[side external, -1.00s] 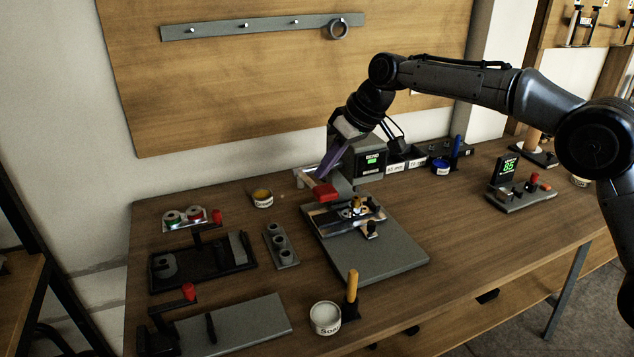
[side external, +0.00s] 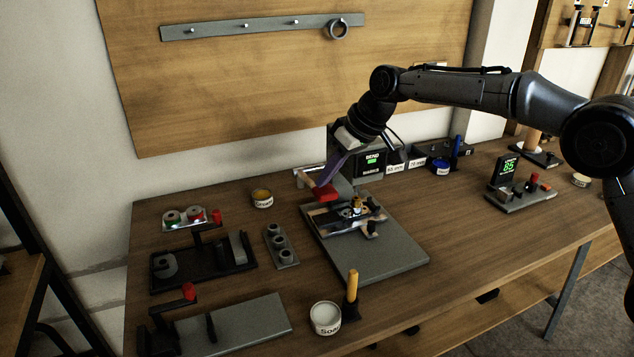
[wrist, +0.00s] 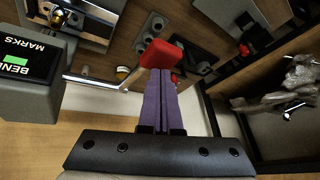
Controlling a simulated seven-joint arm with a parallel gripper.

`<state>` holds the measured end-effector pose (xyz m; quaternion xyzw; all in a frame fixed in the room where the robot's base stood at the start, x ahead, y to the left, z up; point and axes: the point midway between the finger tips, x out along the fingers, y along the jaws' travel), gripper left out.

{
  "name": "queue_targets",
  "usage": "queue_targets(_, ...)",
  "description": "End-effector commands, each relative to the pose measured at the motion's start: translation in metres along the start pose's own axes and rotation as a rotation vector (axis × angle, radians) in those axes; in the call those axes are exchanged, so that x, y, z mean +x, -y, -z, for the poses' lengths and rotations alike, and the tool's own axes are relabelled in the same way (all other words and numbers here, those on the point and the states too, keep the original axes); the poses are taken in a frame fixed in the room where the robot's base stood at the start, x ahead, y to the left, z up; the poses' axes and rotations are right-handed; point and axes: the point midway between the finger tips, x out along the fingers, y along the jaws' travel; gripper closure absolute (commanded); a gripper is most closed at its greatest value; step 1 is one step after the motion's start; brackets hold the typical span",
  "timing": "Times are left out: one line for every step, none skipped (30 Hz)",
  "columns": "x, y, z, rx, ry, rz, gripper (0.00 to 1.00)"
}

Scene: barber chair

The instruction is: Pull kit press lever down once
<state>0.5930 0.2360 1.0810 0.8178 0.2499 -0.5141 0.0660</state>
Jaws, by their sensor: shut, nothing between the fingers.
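The press (side external: 343,165) stands at the back middle of the bench, with a grey base plate (side external: 385,252) in front. Its lever ends in a red handle (side external: 325,192), which also shows in the wrist view (wrist: 160,54). My gripper (side external: 323,183) is shut, with purple fingers angled down and their tips at the red handle. In the wrist view the shut fingers (wrist: 160,78) reach the handle's near edge, with nothing between them. Whether the tips press on it or sit just above it I cannot tell.
A small fixture with brass parts (side external: 352,212) sits on the base plate. Left are other red-knobbed jigs (side external: 200,255) and a grey block with holes (side external: 281,246). An upright yellow-handled tool (side external: 352,290) and a white tub (side external: 325,317) stand in front. A sign reads BEND MARKS (side external: 372,162).

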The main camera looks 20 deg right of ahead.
Motion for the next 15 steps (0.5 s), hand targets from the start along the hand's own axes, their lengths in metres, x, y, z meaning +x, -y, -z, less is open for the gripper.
queue_targets(0.001,0.0,-0.002,0.0,0.003,0.001,1.0)
queue_targets(0.001,0.0,-0.002,0.0,0.003,0.001,1.0)
queue_targets(0.002,0.0,-0.002,0.0,0.003,0.001,1.0)
queue_targets(0.003,0.0,-0.003,0.0,0.004,0.001,1.0)
queue_targets(0.004,0.0,-0.003,0.0,0.005,0.001,1.0)
queue_targets(0.005,0.0,-0.004,0.0,0.005,0.001,1.0)
queue_targets(0.007,0.0,-0.005,0.0,0.005,0.001,1.0)
queue_targets(0.009,-0.001,-0.007,0.0,0.006,0.001,1.0)
queue_targets(0.011,-0.001,-0.008,0.0,0.007,0.002,1.0)
queue_targets(0.013,-0.001,-0.01,0.0,0.007,0.002,1.0)
queue_targets(0.015,-0.001,-0.011,0.0,0.007,0.002,1.0)
queue_targets(0.017,-0.001,-0.012,0.0,0.007,0.002,1.0)
queue_targets(0.019,-0.001,-0.013,0.0,0.006,0.002,1.0)
queue_targets(0.021,-0.002,-0.014,0.0,0.007,0.002,1.0)
queue_targets(0.023,-0.002,-0.016,0.001,0.007,0.002,1.0)
